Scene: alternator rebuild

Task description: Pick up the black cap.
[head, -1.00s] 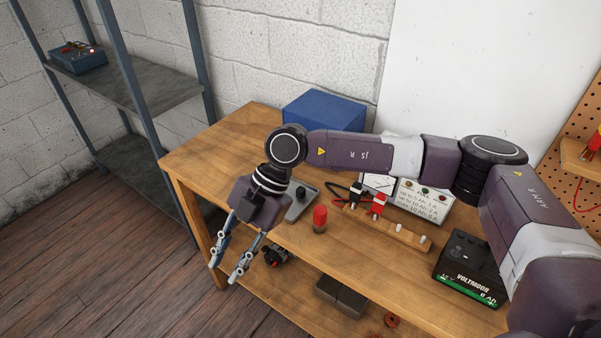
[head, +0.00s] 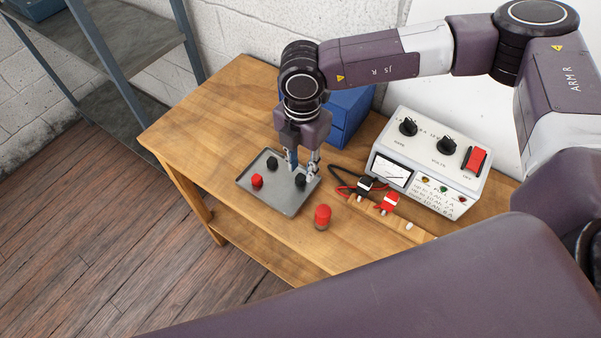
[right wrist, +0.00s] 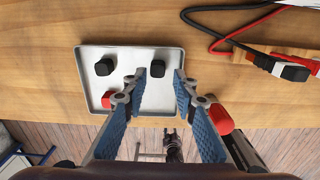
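Two black caps stand in a shallow grey tray (head: 289,207) on the bench. One black cap (head: 272,164) is near the tray's back edge. The other black cap (head: 300,181) is near the tray's right side. A red cap (head: 257,181) is also in the tray. My right gripper (head: 302,171) points down over the tray, open and empty. In the right wrist view its fingertips (right wrist: 160,76) frame the right-hand black cap (right wrist: 157,68), and the other black cap (right wrist: 104,67) lies left of them. Contact cannot be told. My left gripper is not in view.
A red-topped cylinder (head: 322,216) stands just right of the tray. Red and black clips (head: 387,203) with cables lie beside a white meter box (head: 430,160). A blue box (head: 352,112) is behind the gripper. The bench's left end is clear.

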